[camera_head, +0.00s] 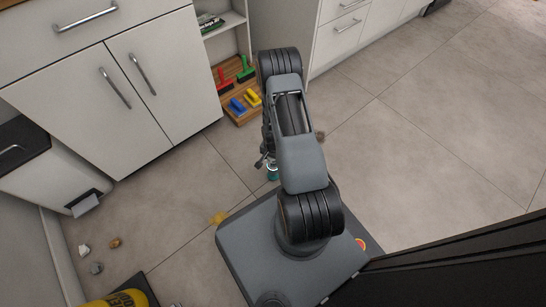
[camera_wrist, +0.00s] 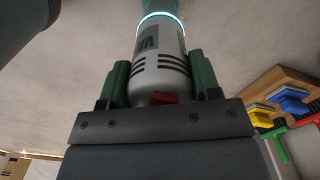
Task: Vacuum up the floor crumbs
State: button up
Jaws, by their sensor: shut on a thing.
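My gripper (camera_wrist: 159,77) is shut on a hand vacuum (camera_wrist: 160,48), with a green finger on each side of its grey body. The vacuum has a lit ring and a teal front end, which points away from the wrist. In the head view only a teal bit of the vacuum (camera_head: 272,174) shows beside my arm, low over the floor. A yellow crumb patch (camera_head: 219,217) lies on the floor left of my base. A dark brown patch (camera_head: 320,136) lies right of my arm, partly hidden by it. I cannot tell whether the nozzle touches the floor.
White (camera_head: 83,249), brown (camera_head: 115,243) and grey lumps (camera_head: 96,268) lie at the lower left, near a yellow container (camera_head: 122,300). A pedal bin (camera_head: 60,175) and white cabinets (camera_head: 120,90) stand left. A low shelf holds colored brushes (camera_head: 238,100). The floor at right is open.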

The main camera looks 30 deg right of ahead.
jog(key=shift+w, duration=0.15)
jog(key=shift+w+a+b, duration=0.2)
jog(key=shift+w+b, duration=0.4)
jog(key=shift+w, duration=1.2)
jog(key=shift+w+a+b, duration=0.2)
jog(key=shift+w+b, duration=0.35)
jog(key=shift+w, duration=1.15)
jog(key=shift+d, duration=0.2)
jog(key=shift+w+d, duration=0.15)
jog(key=shift+d, duration=0.7)
jog(key=shift+w+d, duration=0.1)
jog(key=shift+d, duration=0.7)
